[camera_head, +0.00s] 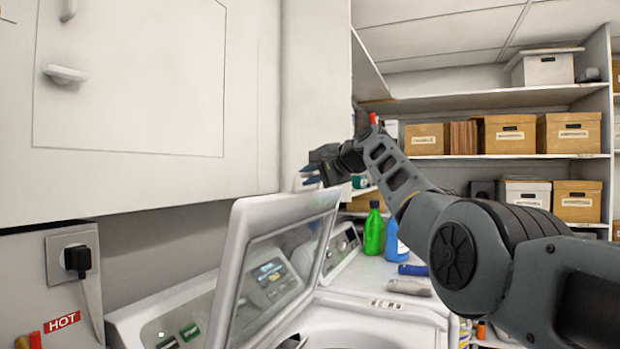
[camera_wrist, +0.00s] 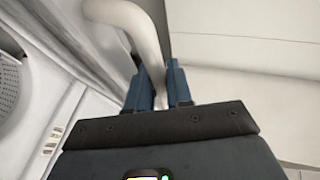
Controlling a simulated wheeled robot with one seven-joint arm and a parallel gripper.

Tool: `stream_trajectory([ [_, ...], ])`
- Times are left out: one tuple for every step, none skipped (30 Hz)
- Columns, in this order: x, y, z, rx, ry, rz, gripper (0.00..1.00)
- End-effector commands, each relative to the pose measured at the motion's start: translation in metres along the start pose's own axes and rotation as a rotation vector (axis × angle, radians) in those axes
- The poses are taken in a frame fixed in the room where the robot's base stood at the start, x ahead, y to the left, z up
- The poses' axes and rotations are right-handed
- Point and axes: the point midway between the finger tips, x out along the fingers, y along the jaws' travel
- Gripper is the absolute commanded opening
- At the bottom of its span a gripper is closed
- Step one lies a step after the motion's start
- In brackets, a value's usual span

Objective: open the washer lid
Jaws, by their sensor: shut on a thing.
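The washer lid (camera_head: 285,215) is raised and tilted steeply up over the washer (camera_head: 375,308), with a dark see-through panel in its frame. The washer's opening shows below it at the bottom of the head view. My gripper (camera_head: 312,174) is at the lid's top edge. In the wrist view the blue fingers of my gripper (camera_wrist: 157,88) are on both sides of a pale curved handle bar (camera_wrist: 146,38), shut on it. A perforated drum part (camera_wrist: 8,88) shows at the left of the wrist view.
A white wall cabinet (camera_head: 130,130) hangs at the upper left, close to the lid. Green (camera_head: 374,230) and blue (camera_head: 394,242) bottles stand right of the lid, below my arm. Shelves with boxes (camera_head: 510,134) are behind at the right.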

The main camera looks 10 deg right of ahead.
Motion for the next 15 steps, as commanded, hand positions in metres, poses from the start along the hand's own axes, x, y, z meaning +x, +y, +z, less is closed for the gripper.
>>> stream_trajectory([
  [0.001, 0.0027, 0.0003, 0.001, -0.001, 0.004, 0.0],
  [0.001, 0.0028, 0.0003, 0.001, -0.002, 0.004, 0.0],
  [0.0011, 0.0029, 0.0003, 0.001, -0.002, 0.004, 0.22],
  [0.0011, 0.0029, 0.0003, 0.001, -0.002, 0.004, 0.25],
  [0.0011, 0.0029, 0.0003, 0.001, -0.002, 0.004, 0.26],
  [0.001, 0.0028, 0.0003, 0.001, -0.001, 0.004, 0.26],
  [0.001, 0.0027, 0.0003, 0.001, -0.001, 0.004, 0.26],
  [0.001, 0.0026, 0.0003, 0.001, -0.001, 0.004, 0.26],
  [0.0009, 0.0025, 0.0003, 0.001, -0.001, 0.003, 0.26],
  [0.0008, 0.0023, 0.0002, 0.001, -0.001, 0.003, 0.26],
  [0.0007, 0.0023, 0.0002, 0.001, -0.001, 0.003, 0.26],
  [0.0004, 0.0024, 0.0002, 0.001, -0.001, 0.003, 0.26],
  [-0.0001, 0.0025, 0.0001, 0.0, -0.001, 0.003, 0.26],
  [-0.0008, 0.0027, 0.0001, 0.0, -0.001, 0.002, 0.26],
  [-0.0023, 0.0028, -0.0001, 0.0, -0.001, 0.002, 0.26],
])
